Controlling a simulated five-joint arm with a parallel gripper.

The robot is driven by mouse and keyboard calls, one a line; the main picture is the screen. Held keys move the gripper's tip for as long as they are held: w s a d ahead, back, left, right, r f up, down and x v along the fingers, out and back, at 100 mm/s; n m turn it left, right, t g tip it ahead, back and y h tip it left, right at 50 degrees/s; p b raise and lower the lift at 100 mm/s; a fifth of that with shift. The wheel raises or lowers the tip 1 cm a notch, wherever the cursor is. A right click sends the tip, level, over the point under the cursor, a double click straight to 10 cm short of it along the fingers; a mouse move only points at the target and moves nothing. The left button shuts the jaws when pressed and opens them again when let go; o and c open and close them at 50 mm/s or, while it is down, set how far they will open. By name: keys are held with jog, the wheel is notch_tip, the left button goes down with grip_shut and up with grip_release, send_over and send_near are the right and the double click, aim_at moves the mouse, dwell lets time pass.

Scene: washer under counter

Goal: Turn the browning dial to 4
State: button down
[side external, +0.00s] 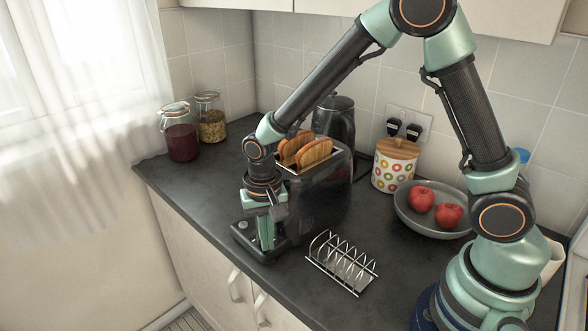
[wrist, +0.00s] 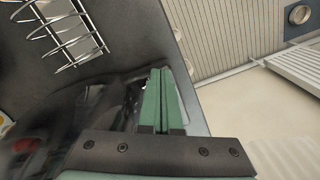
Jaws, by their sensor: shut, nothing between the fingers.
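The black toaster (side external: 322,195) stands on the dark counter with two slices of bread (side external: 306,150) showing in its top slots. My gripper (side external: 267,246) points down at the toaster's front end, with its green fingers closed together and empty. In the wrist view my gripper (wrist: 160,72) also shows shut, beside the glossy toaster side (wrist: 75,130). Small dark parts show low at the toaster's front, around the fingers. I cannot make out the browning dial, its numbers or its setting, nor whether the fingers touch it.
A wire toast rack (side external: 342,264) stands to the right of my gripper; it also shows in the wrist view (wrist: 65,35). A bowl (side external: 425,222) with red apples, a patterned canister (side external: 394,167) and a dark kettle (side external: 335,122) are behind. The counter's front edge is close by.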

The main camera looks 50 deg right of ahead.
notch_tip(320, 180, up, 6)
jog(key=shift+f, duration=0.1)
dwell(0.4)
